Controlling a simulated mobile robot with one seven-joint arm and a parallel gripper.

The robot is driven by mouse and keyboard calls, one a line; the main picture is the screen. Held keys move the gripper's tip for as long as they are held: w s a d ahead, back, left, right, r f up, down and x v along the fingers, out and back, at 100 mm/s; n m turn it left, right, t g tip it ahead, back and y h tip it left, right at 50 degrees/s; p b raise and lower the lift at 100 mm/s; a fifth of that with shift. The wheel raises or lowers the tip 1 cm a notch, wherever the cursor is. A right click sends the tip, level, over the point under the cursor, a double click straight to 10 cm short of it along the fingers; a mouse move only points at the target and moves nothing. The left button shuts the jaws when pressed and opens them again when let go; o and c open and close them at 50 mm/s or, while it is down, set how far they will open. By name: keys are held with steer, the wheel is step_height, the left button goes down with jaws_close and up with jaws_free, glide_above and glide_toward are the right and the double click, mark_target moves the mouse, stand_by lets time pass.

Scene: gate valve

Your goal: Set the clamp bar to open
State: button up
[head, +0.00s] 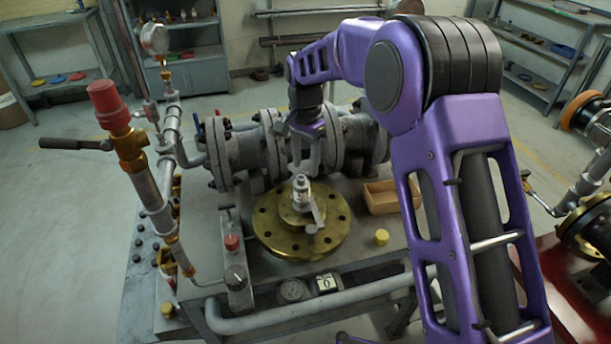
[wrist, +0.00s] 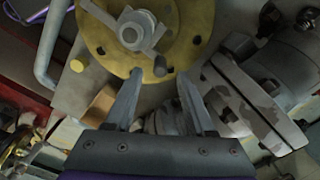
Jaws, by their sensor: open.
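A round brass flange (head: 268,232) lies on the bench, with a grey fitting (head: 301,192) upright at its centre. A short metal bar (head: 318,212), which appears to be the clamp bar, extends from this fitting toward the front right over the flange. In the head view my gripper is behind the fitting, in front of the grey pipe, partly obscured.
A grey flanged pipe (head: 243,155) runs behind the brass flange. At left stands a pipe with a red cap (head: 109,103) and gauge (head: 155,38). A wooden tray (head: 382,197) and yellow cap (head: 381,237) sit right of the flange. A red-knobbed block (head: 232,242) stands left.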

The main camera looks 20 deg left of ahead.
mark_target(305, 172)
steer(key=shift+f, duration=2.15)
steer(key=shift+c, duration=0.2)
jaws_close()
